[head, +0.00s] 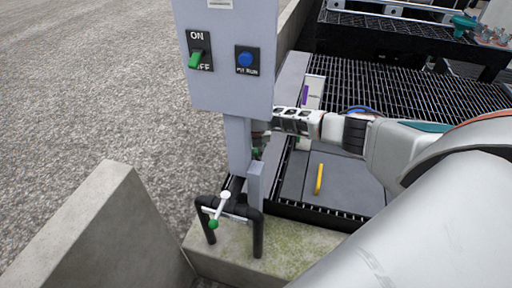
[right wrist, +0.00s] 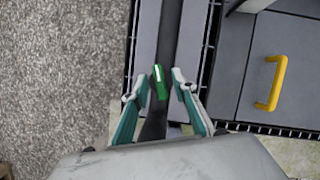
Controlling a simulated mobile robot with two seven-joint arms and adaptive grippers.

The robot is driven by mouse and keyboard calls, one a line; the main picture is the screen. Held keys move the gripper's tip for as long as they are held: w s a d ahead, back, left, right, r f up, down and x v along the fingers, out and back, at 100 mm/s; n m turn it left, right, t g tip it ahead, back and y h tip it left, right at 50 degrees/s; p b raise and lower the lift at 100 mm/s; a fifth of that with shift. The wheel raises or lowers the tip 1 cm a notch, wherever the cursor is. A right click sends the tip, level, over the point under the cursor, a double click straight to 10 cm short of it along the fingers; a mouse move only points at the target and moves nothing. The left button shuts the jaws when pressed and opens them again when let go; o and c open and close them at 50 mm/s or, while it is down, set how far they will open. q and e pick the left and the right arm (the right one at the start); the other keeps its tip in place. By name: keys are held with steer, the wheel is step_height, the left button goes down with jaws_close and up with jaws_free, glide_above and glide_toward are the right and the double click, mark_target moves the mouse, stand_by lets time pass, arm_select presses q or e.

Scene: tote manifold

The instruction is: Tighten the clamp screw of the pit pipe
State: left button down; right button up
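In the right wrist view a green piece with a pale stripe (right wrist: 160,82) lies over a dark pipe or bar (right wrist: 170,40). My right gripper (right wrist: 158,84) is open, with one finger on each side of the green piece; I cannot tell whether they touch it. In the head view my right gripper (head: 264,138) is mostly hidden behind the grey post of the control box. Lower down, a black bent pipe (head: 257,232) on a concrete block carries a screw with a white-and-green cross handle (head: 221,211). I cannot tell which part is the pit pipe's clamp screw. My left gripper is out of view.
The grey control box (head: 228,85) with a green ON/OFF lever (head: 196,59) and a blue button (head: 245,59) stands close to my right gripper. A yellow handle (head: 319,179) sits on a grey cover. Concrete walls (head: 95,235) and black grating (head: 400,95) surround it.

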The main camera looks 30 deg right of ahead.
steer(key=shift+r, duration=0.1)
steer(key=shift+r, duration=0.3)
step_height(320, 180, up, 9)
steer(key=shift+r, duration=0.1)
